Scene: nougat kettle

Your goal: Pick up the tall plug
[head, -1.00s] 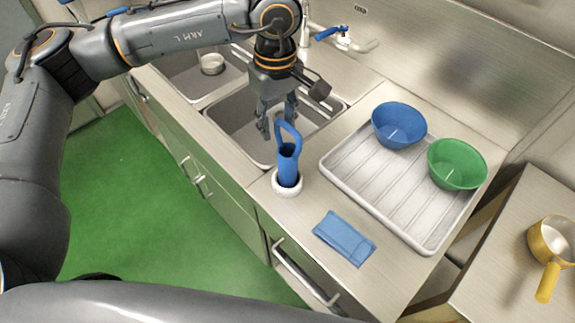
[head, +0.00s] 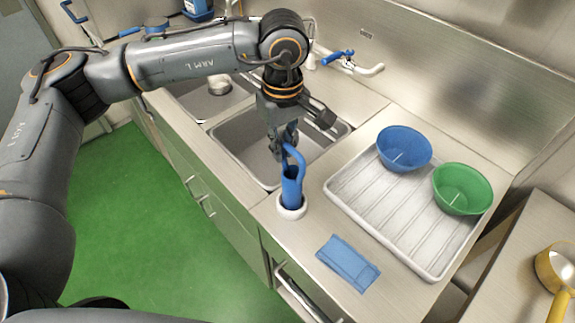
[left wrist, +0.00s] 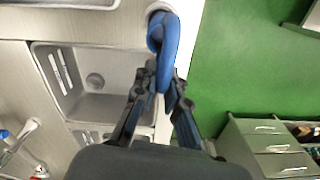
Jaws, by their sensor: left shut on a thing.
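The tall plug (head: 291,188) is blue with a loop handle on top. It stands upright in a white round holder (head: 291,209) on the counter, right of the sink. My left gripper (head: 284,147) is shut on the plug's loop handle from above. In the left wrist view the blue loop (left wrist: 165,45) lies between the fingertips of my left gripper (left wrist: 164,83). The plug's lower end is hidden inside the holder. My right gripper is not in view.
A ribbed drying tray (head: 385,225) holds a blue bowl (head: 404,149) and a green bowl (head: 462,188). A folded blue cloth (head: 348,263) lies in front. The sink basin (head: 255,153) is beside the plug. A yellow pan (head: 556,268) is at right.

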